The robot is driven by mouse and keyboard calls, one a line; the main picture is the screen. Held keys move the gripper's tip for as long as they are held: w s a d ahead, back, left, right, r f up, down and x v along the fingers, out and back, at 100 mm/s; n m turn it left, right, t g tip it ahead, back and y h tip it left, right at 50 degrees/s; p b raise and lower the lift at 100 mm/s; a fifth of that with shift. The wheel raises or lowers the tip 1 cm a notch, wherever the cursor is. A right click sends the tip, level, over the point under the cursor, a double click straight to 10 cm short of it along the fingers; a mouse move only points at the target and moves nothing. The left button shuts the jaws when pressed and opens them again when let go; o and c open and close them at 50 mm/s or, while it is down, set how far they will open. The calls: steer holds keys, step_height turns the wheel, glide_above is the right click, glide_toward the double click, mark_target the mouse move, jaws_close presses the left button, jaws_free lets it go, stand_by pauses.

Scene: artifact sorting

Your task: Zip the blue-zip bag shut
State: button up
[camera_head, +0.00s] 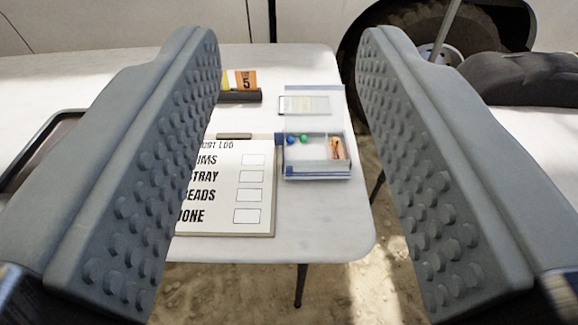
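A clear, blue-edged holder (316,168) lies near the right end of the white table. It is the only thing with blue edging in view; I cannot tell for sure that it is the blue-zip bag, and no zip slider can be made out. A blue bead (291,140), a green bead (304,138) and a small orange item (337,148) show inside it. A clear flap or panel with a pale label (304,104) lies just behind it. My gripper (288,45) is open and empty, its two studded fingers wide apart, with the holder seen between them and not touched.
A log board (254,220) with check boxes lies left of the holder, partly hidden by the left finger. Behind it are a dark bar (240,96) and an orange number marker (246,80). A dark tray (40,150) is far left. The table (330,225) ends just right of the holder.

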steer(key=shift+w, duration=0.15)
steer(key=c, duration=0.6)
steer(key=w+f+n+g, duration=0.1)
steer(key=w, duration=0.1)
steer(key=w+a+f+n+g, duration=0.1)
steer(key=w, duration=0.1)
steer(key=w+f+n+g, duration=0.1)
steer(key=w, duration=0.1)
steer(key=shift+w+a+f+n, duration=0.25)
steer(key=shift+a+f+n, duration=0.05)
steer(key=shift+a, duration=0.1)
jaws_close()
steer(key=n+g+h, duration=0.4)
steer(key=n+g, duration=1)
glide_toward(289, 170)
steer(key=a+r, duration=0.2)
steer(key=a, duration=0.5)
steer(key=shift+n, duration=0.3)
steer(key=x, duration=1)
steer(key=shift+w, duration=0.15)
steer(key=shift+d+r, duration=0.15)
steer(key=shift+d, duration=1.85)
